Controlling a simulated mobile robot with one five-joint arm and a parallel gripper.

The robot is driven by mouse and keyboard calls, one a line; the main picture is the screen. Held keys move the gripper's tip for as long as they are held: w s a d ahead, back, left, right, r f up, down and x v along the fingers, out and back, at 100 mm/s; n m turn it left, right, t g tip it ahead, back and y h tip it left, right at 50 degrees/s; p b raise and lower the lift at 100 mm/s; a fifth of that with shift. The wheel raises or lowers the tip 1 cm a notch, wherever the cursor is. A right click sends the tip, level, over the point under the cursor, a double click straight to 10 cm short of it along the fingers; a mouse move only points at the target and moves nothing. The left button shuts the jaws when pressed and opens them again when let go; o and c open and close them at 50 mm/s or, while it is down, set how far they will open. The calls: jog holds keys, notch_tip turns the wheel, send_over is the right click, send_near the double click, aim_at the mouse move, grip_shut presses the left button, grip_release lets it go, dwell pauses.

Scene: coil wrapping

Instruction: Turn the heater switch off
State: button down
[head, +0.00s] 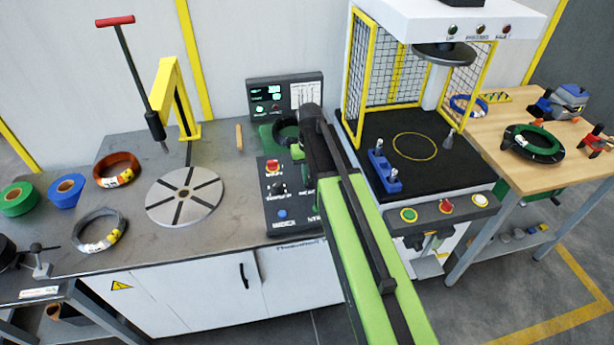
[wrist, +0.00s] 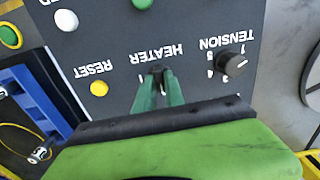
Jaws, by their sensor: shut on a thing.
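In the wrist view the dark control panel (wrist: 125,50) fills the middle, its labels upside down. The heater switch (wrist: 157,69) is a small grey lever below the HEATER label. My gripper (wrist: 160,77) has its two green fingers closed together on the lever, hiding most of it. Its exact position cannot be read. In the head view the control panel (head: 268,205) stands on the grey bench, and my arm covers its right part, the switch and my fingertips.
The tension knob (wrist: 230,64) sits close beside the switch, and the yellow reset button (wrist: 98,88) is on its other side. The slotted turntable (head: 185,195) lies left of the panel. The press station with a blue fixture (head: 384,170) stands to the right.

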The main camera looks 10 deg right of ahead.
aim_at(309, 178)
jog(key=shift+w, duration=0.1)
jog(key=c, duration=1.4)
grip_release()
jog(key=shift+c, duration=0.2)
notch_tip(309, 178, up, 17)
jog(key=p, duration=1.7)
jog(key=shift+r, duration=0.2)
jog(key=shift+f, duration=0.1)
